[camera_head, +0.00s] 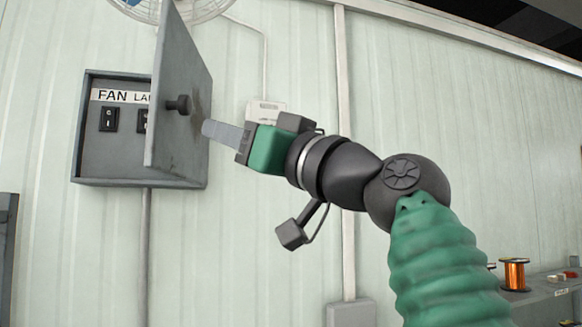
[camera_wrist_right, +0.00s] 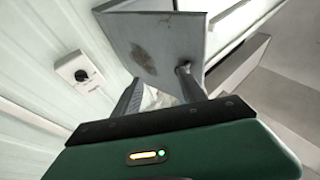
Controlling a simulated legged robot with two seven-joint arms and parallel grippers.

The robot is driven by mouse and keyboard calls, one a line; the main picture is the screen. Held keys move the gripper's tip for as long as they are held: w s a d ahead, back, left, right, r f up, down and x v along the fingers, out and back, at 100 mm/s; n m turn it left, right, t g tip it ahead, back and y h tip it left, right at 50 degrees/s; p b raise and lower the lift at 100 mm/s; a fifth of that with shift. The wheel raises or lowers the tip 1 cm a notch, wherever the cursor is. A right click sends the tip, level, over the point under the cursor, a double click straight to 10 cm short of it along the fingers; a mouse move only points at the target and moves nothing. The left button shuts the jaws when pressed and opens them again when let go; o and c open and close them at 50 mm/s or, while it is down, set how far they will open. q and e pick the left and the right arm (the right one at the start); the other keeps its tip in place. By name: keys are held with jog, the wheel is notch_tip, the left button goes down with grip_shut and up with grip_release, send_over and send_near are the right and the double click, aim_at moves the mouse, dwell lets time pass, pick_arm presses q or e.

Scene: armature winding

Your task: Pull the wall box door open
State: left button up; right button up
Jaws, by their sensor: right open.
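The grey wall box (camera_head: 180,182) is on the wall at the left of the head view. Its door (camera_head: 176,65) stands swung out from the box, showing the FAN label (camera_head: 112,95) and a dark switch (camera_head: 109,119) inside. A dark round knob (camera_head: 180,104) is on the door's visible face. My right gripper (camera_head: 208,128) reaches in from the right beside that face, its fingertips near the knob. The right wrist view shows the door (camera_wrist_right: 150,42) just beyond the two spread fingers of the gripper (camera_wrist_right: 157,84). Whether they touch the door is unclear. My left gripper is out of view.
A fan (camera_head: 195,8) is above the box. A white plate with a dial (camera_wrist_right: 80,72) is on the wall near the gripper. A shelf (camera_head: 550,290) with a copper spool (camera_head: 515,275) is at the lower right. The wall between is mostly clear.

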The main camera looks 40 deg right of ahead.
pick_arm(q)
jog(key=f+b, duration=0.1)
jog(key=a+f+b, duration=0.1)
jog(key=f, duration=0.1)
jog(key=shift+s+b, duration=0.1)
jog(key=shift+b, duration=0.2)
pick_arm(e)
jog(key=s+d+f, duration=0.3)
jog(key=s, duration=0.3)
jog(key=shift+s, duration=0.1)
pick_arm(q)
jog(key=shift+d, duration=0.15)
pick_arm(e)
jog(key=shift+d, duration=0.35)
jog(key=shift+f, duration=0.1)
